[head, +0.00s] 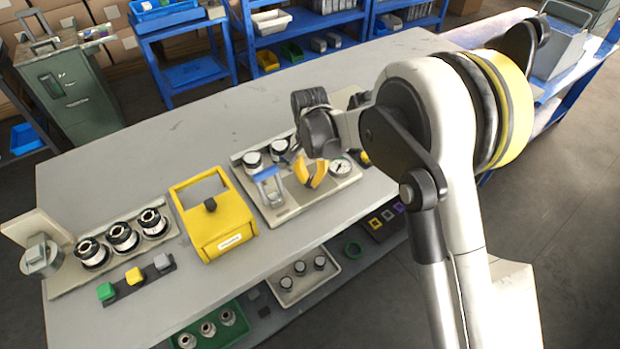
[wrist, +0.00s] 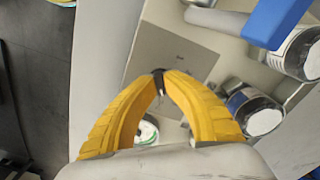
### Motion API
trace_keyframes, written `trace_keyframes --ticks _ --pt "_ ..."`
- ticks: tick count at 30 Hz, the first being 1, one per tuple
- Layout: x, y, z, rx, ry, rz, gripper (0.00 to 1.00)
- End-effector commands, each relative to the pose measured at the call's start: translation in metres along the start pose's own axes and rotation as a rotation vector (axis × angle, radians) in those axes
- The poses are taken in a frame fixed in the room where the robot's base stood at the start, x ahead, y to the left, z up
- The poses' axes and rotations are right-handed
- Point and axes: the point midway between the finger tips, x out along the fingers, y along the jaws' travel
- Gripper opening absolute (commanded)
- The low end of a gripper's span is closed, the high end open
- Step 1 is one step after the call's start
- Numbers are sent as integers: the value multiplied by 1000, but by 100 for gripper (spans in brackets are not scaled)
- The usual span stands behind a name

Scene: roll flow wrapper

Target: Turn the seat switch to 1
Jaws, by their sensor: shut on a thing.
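My gripper (head: 312,176) has yellow fingers and is over the beige machine fixture on the table, between the blue handle and the dial gauge. In the wrist view my gripper (wrist: 160,80) has its fingertips together on a small black switch knob (wrist: 158,76). The knob stands on a grey plate (wrist: 178,52) with tiny print that I cannot read. The fingertips cover most of the knob, so I cannot tell which position it points to. In the head view the knob is hidden behind my gripper.
A yellow box (head: 222,236) sits farther left. The back of the grey table (head: 120,165) is clear.

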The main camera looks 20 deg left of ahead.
Motion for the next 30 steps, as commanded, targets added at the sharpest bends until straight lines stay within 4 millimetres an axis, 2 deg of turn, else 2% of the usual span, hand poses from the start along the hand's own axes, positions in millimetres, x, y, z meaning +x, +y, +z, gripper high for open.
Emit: trace_keyframes --ticks 30 --pt "0 0 0 -960 -1 0 0"
